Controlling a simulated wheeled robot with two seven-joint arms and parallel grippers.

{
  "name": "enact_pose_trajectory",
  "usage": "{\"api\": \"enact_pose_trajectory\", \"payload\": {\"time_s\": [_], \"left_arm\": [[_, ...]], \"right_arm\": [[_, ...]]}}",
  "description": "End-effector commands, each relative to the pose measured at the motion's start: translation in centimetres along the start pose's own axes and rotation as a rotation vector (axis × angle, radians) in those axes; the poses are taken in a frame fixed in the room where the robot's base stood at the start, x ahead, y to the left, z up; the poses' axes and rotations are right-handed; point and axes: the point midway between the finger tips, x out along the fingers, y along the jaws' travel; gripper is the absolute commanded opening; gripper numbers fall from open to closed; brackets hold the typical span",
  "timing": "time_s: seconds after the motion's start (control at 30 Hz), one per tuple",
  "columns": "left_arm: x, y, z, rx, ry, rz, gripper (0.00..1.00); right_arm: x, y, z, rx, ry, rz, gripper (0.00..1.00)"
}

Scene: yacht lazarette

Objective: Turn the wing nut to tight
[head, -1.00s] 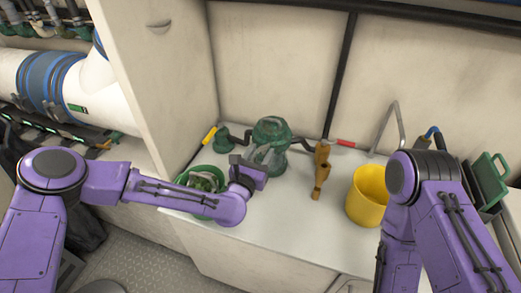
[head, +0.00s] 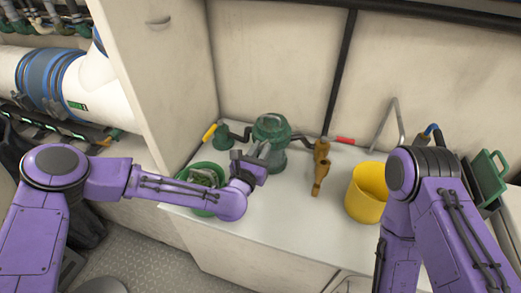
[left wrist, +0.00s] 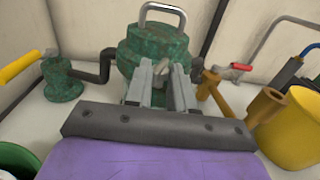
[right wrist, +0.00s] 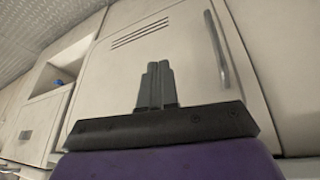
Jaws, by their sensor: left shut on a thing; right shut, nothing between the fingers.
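A green mottled strainer housing (head: 271,126) stands on the white counter; in the left wrist view its lid (left wrist: 150,42) carries a metal bail handle (left wrist: 162,10). A small wing nut (left wrist: 161,70) sits on the near side of the housing. My left gripper (left wrist: 163,78) is shut on the wing nut, one finger on each side, and hides part of it. In the head view my left gripper (head: 262,152) is in front of the housing, and the nut is too small to make out. My right gripper (right wrist: 157,75) is shut and empty, facing a pale cabinet front.
A green bucket (head: 191,181) stands left of my left gripper. A yellow bucket (head: 364,195) and a brass fitting (head: 321,165) are to the right. A green valve with a yellow lever (head: 210,131) is behind left. The counter's front middle is clear.

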Motion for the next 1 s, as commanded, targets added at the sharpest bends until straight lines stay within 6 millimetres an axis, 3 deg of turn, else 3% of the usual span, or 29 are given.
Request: {"api": "enact_pose_trajectory", "payload": {"time_s": [0.8,0.83,0.9,1.0], "left_arm": [[0.03,0.04,0.07,0.001,-0.001,0.001,0.00],[0.03,0.04,0.07,0.001,-0.001,0.001,0.30],[0.03,0.04,0.07,0.001,-0.001,0.001,0.48],[0.02,0.03,0.05,0.001,-0.001,0.001,0.48]], "right_arm": [[-0.01,0.00,0.00,0.000,0.000,0.000,0.00],[-0.01,0.00,0.00,0.000,0.000,0.000,0.00],[-0.01,0.00,0.00,0.000,0.000,0.000,0.00],[0.00,0.00,0.00,0.000,0.000,0.000,0.00]]}}
